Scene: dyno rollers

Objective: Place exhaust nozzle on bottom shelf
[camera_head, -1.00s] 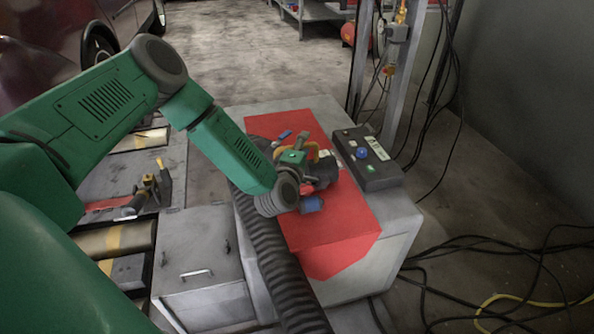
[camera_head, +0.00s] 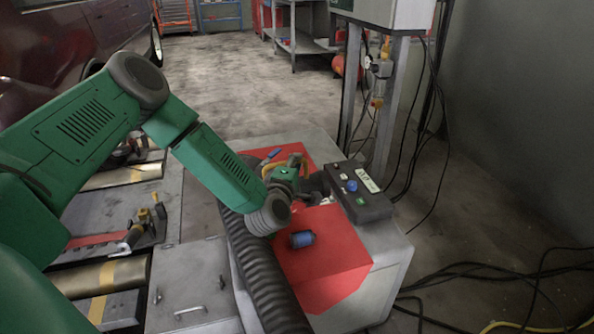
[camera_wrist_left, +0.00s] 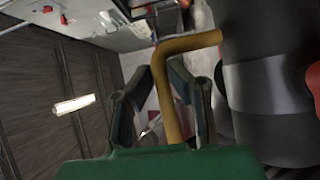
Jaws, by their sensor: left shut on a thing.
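My left gripper (camera_head: 287,173) is above the red-topped cabinet. In the left wrist view its two fingers (camera_wrist_left: 160,95) are shut on the yellow bent handle of the exhaust nozzle. The nozzle (camera_wrist_left: 268,95) is a thick black cylinder with a grey band, close on the right of that view. In the head view the dark nozzle (camera_head: 315,186) is partly hidden behind the gripper. A grey shelf unit (camera_head: 298,46) stands far back; its lower level is small and hard to make out. My right gripper is not in view.
A blue can (camera_head: 301,239) lies on the red top (camera_head: 325,268). A black control box (camera_head: 362,193) sits at its right edge. A ribbed black hose (camera_head: 258,265) runs along its left side. Black cables lie on the floor at right. The floor (camera_head: 240,85) behind is clear.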

